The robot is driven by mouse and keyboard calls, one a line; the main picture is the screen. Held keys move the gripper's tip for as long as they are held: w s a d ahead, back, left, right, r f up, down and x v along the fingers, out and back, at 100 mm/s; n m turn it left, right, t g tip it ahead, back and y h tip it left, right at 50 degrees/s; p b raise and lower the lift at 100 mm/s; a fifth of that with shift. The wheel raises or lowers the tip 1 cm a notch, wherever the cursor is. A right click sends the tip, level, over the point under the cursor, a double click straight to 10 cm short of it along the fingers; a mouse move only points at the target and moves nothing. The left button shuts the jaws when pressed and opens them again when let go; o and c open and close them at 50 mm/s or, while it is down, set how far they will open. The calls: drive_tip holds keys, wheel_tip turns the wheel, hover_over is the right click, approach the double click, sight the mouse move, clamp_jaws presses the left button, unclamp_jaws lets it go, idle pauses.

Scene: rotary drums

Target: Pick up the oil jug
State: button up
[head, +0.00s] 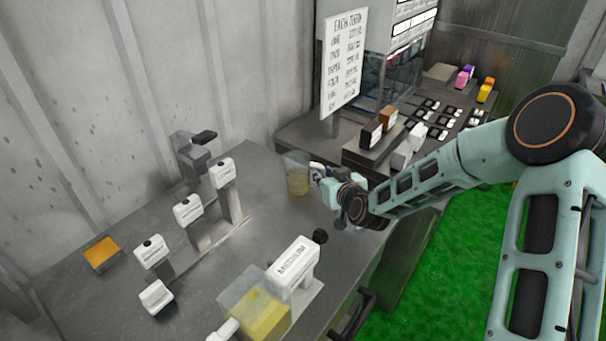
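A clear jug (298,180) with amber liquid in its lower part stands upright at the back right of the grey counter; it looks like the oil jug. My gripper (319,174) is at the jug's right side, its fingers pointing left toward it. The fingers look to be at or against the jug's right side, where a handle might be. I cannot tell whether they touch or close on it; the fingertips are small and partly hidden. Another clear container (240,291) with yellow contents sits at the front of the counter, beside a white labelled dispenser (294,262).
Several white labelled dispensers (188,210) stand in a row on the counter's left side. An orange block (101,252) lies near the wall. A sign (343,60) rises behind the jug. A second counter with small boxes (371,135) is at the back right.

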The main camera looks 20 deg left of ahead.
drive_tip(key=shift+w+a+f, duration=0.2)
drive_tip(key=shift+w, duration=0.1)
clamp_jaws()
drive_tip(key=shift+r, duration=0.15)
idle(0.3)
